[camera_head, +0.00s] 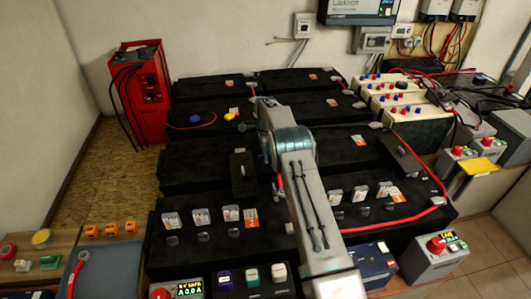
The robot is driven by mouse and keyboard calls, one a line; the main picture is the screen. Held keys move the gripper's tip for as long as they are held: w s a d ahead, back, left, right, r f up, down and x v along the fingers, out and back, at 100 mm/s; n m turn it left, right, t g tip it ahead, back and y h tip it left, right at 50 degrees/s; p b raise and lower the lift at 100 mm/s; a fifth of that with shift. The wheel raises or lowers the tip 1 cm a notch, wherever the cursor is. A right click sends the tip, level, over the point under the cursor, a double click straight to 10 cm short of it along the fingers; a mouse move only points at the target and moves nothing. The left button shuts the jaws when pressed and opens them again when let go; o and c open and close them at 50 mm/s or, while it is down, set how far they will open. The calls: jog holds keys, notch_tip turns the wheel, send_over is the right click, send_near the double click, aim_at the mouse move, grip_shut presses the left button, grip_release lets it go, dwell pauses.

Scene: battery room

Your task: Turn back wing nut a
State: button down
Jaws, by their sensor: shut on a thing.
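My arm reaches up from the bottom middle across the black battery blocks. My gripper (262,108) is at its far end, low over the second battery row from the back, beside a red cable end. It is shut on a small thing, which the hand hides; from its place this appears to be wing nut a. The fingertips are too small and covered to see clearly. The battery block (312,102) under the gripper is black, with small grey terminals and labels.
A red cabinet (141,90) with black cables stands at the left. Red cables (438,190) run along the right side of the blocks. A blue cap (196,117) and a yellow cap (228,117) lie left of the gripper. A black upright box (243,175) stands left of my arm.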

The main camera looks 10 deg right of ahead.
jog(key=n+b, duration=0.2)
jog(key=n, duration=0.1)
jog(key=shift+n, duration=0.4)
jog(key=n+b, duration=0.1)
jog(key=n, duration=0.9)
jog(key=shift+r+n, duration=0.1)
jog(key=shift+n, duration=2)
jog(key=c, duration=1.5)
grip_release()
notch_tip(320, 180, up, 14)
jog(key=shift+f, duration=0.15)
